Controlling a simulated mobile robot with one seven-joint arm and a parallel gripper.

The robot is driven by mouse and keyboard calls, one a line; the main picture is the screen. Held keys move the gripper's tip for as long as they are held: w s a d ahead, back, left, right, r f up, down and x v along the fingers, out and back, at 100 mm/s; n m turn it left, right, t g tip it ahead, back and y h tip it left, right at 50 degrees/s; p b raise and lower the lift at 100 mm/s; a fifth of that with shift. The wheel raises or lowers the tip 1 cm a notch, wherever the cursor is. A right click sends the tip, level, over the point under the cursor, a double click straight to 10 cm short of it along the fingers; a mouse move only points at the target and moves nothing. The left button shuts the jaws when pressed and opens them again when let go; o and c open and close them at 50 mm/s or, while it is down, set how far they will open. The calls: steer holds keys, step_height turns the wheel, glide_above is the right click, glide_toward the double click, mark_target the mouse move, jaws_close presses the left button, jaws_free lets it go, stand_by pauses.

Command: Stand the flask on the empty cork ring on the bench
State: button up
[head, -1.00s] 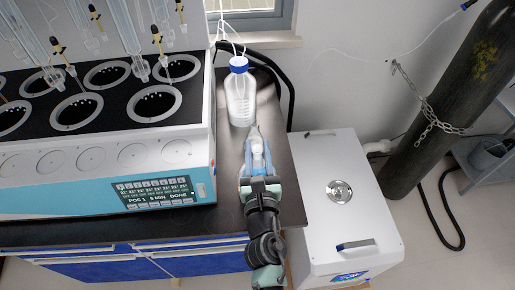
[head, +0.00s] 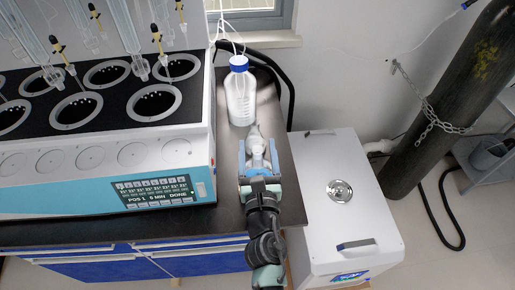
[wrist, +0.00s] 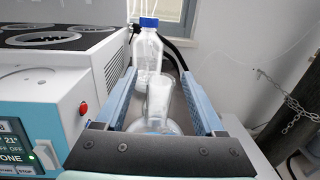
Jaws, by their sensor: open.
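My gripper (head: 258,150) is open, with one blue finger on each side of the flask; in the wrist view there are gaps between the neck and both fingers. The cork ring cannot be made out; the flask's base is hidden by my gripper.
A clear bottle with a blue cap (head: 240,92) stands just behind the flask. The white and blue distiller (head: 105,165) is close on the left. A white cabinet (head: 345,210) stands right of the bench edge. A chained gas cylinder (head: 440,110) is farther right.

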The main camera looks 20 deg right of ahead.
steer(key=shift+s+f, duration=0.1)
steer(key=shift+s+a, duration=0.1)
steer(key=shift+s, duration=0.15)
steer(key=b+v, duration=0.3)
steer(key=v, duration=0.9)
steer(key=w+a+r+m+t+h+p, duration=0.1)
steer(key=w+r+m+t, duration=0.15)
steer(key=r+m, duration=0.9)
steer(key=w+a+r+m+t+h+p, duration=0.15)
steer(key=w+r+m, duration=0.35)
steer(key=r, duration=1.1)
steer(key=s+a+r+m+t+y, duration=0.2)
steer(key=r+m, duration=0.3)
steer(key=r, duration=0.4)
steer(key=s+a+r+m+t+y+p, duration=0.1)
steer(key=s+a+r+m+t+y, duration=0.1)
steer(key=r, duration=0.7)
steer(key=s+a+r+m+t+y+p, duration=0.1)
steer(key=s+a+r+m+y, duration=0.3)
steer(key=r+m, duration=0.4)
steer(key=shift+a+r+m+t, duration=0.35)
steer(key=shift+a+r+t, duration=0.4)
steer(key=shift+r, duration=0.25)
